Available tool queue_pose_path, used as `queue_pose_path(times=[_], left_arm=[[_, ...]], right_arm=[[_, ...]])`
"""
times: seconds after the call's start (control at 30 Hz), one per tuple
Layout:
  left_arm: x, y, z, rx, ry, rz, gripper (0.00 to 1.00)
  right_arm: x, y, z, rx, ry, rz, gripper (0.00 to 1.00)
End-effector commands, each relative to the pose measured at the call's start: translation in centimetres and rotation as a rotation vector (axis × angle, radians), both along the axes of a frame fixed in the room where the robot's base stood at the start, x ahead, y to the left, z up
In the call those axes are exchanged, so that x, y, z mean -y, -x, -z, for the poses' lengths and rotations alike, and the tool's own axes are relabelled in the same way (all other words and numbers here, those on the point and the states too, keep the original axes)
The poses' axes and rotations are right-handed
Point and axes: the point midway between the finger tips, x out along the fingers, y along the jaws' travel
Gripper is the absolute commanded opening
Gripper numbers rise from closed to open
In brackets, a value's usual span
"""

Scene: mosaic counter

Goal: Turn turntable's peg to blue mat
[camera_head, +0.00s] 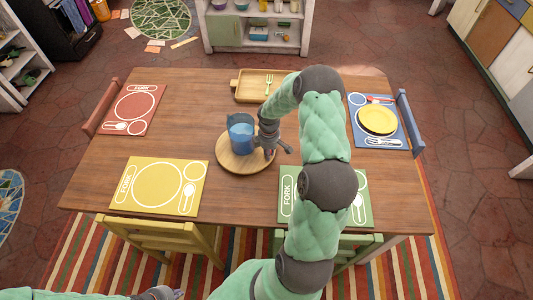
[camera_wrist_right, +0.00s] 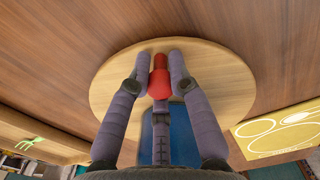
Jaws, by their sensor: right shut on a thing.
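The round wooden turntable (camera_head: 232,161) lies in the middle of the table, with a blue cup-like vessel (camera_head: 241,133) standing on it. In the right wrist view, the turntable (camera_wrist_right: 115,75) carries a red peg (camera_wrist_right: 159,80) near its rim. My right gripper (camera_head: 266,149) is low over the turntable's right side, shut on the peg. The gripper hides the peg in the head view. The blue mat (camera_head: 357,139) lies at the table's right end, under a yellow plate (camera_head: 377,120). My left gripper (camera_head: 165,294) is at the bottom edge, partly cut off.
A red mat (camera_head: 150,94) lies at the left, a yellow mat (camera_head: 135,188) at front left, and a green mat (camera_head: 287,208) at front right, partly behind my right arm. A wooden tray (camera_head: 245,96) with a green fork (camera_head: 268,84) lies at the back.

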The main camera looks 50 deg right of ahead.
Motion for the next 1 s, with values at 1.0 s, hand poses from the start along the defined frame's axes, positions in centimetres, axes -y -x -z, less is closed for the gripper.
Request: queue_pose_path(times=[1.0], left_arm=[[0.0,0.0,-2.0,0.0,0.0,0.0,0.0]], right_arm=[[4.0,-2.1,-0.1,0.005,0.003,-0.285,0.0]])
